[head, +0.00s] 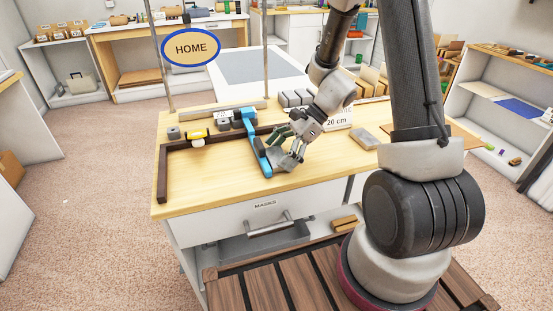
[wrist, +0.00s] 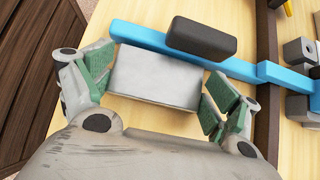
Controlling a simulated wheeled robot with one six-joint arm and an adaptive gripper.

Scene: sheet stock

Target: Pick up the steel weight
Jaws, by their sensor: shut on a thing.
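The steel weight, a plain light-grey block (wrist: 155,76), sits between the green finger pads of my gripper (wrist: 157,88) in the wrist view. In the head view my gripper (head: 287,146) is over the front middle of the wooden worktop (head: 225,190), just right of a blue bar (head: 258,152). There my fingers largely hide the weight. In the wrist view the blue bar (wrist: 140,35) with a dark block (wrist: 202,39) on it lies just beyond the weight. I cannot tell whether the weight touches the worktop.
A dark brown frame (head: 163,172) runs along the worktop's left and back. A yellow-topped item (head: 197,134) and small grey blocks (head: 173,132) stand near it. A "20 cm" sign (head: 338,118) and a flat grey block (head: 363,137) are to the right. The front left worktop is clear.

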